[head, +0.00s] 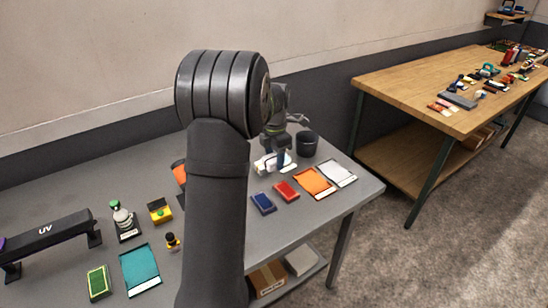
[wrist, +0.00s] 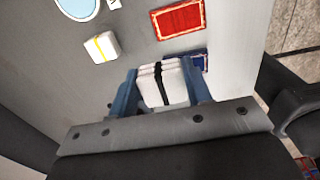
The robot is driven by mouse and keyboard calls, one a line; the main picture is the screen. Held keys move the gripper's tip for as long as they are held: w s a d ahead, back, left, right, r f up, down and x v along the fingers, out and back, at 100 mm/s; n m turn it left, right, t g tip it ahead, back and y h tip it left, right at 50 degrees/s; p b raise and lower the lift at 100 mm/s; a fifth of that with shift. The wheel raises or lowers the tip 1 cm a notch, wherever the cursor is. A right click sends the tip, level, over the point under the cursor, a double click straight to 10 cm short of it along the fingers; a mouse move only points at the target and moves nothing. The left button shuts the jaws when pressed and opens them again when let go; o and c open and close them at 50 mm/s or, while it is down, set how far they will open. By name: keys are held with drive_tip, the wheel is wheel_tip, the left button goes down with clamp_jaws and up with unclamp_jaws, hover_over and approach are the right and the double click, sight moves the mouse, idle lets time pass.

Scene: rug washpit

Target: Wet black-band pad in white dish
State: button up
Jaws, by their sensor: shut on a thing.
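The black-band pad (wrist: 148,90), a white block with a dark band around it, sits between the blue fingers of my gripper (wrist: 160,82) in the wrist view. The gripper is shut on it. A white-rimmed dish (wrist: 96,13) with a light blue inside is cut off by the top edge of the wrist view. It is apart from the pad. In the head view my gripper (head: 274,160) is low over the far part of the grey table, partly hidden by my arm. White shapes there are too small to tell apart.
A second white pad with a yellow band (wrist: 101,47) lies between gripper and dish in the wrist view. A red mat (wrist: 178,20) and a blue mat (wrist: 197,60) lie near the table edge. A dark cup (head: 307,145) stands right of my gripper.

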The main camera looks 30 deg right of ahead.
drive_tip(key=w+d+f+m, duration=0.1)
drive_tip(key=w+d+m, duration=0.5)
drive_tip(key=d, duration=0.1)
drive_tip(key=w+d+f+m, duration=0.1)
drive_tip(key=w+d+m, duration=0.2)
drive_tip(key=shift+w+d+f, duration=0.25)
drive_tip(key=shift+d+f, duration=0.05)
drive_tip(key=shift+d, duration=0.1)
drive_tip(key=shift+f, duration=2.65)
drive_tip(key=shift+f, duration=0.6)
drive_tip(key=shift+r, duration=0.1)
wheel_tip(320, 180, up, 7)
idle(0.3)
idle(0.5)
